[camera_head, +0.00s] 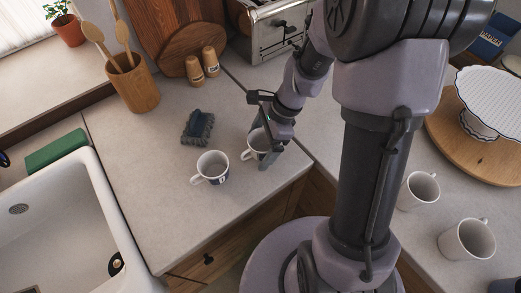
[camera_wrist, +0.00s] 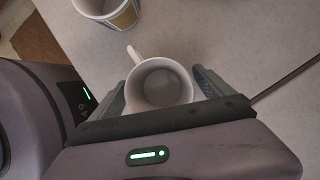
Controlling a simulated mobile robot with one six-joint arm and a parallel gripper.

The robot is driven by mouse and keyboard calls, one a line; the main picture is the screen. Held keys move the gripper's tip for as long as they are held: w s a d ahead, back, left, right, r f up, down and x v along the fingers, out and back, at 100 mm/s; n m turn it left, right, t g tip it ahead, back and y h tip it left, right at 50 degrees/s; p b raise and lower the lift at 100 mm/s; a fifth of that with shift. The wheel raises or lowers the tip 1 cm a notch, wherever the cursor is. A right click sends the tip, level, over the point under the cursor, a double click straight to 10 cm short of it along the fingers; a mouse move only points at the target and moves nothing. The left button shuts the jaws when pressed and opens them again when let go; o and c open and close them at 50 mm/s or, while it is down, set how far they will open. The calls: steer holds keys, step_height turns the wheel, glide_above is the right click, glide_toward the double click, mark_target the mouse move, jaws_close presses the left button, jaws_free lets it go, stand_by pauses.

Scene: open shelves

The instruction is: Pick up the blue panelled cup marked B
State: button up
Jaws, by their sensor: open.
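A white cup (camera_head: 249,153) stands on the counter, partly hidden by my gripper (camera_head: 268,150). In the wrist view this cup (camera_wrist: 158,60) is seen from above, empty, between my two open fingers, its handle pointing up and left. A finger is on each side; whether either touches cannot be told. A second white cup (camera_head: 212,166) with a dark blue panel and a small mark stands just left. I cannot read a letter B on either cup.
A wooden utensil pot (camera_head: 132,84), two wooden shakers (camera_head: 203,65) and a metal toaster (camera_head: 275,32) stand farther back. The sink (camera_head: 60,215) is left. Two more white cups (camera_head: 418,190) (camera_head: 466,240) stand right.

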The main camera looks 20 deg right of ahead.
steer(key=shift+r, duration=0.15)
steer(key=c, duration=1.6)
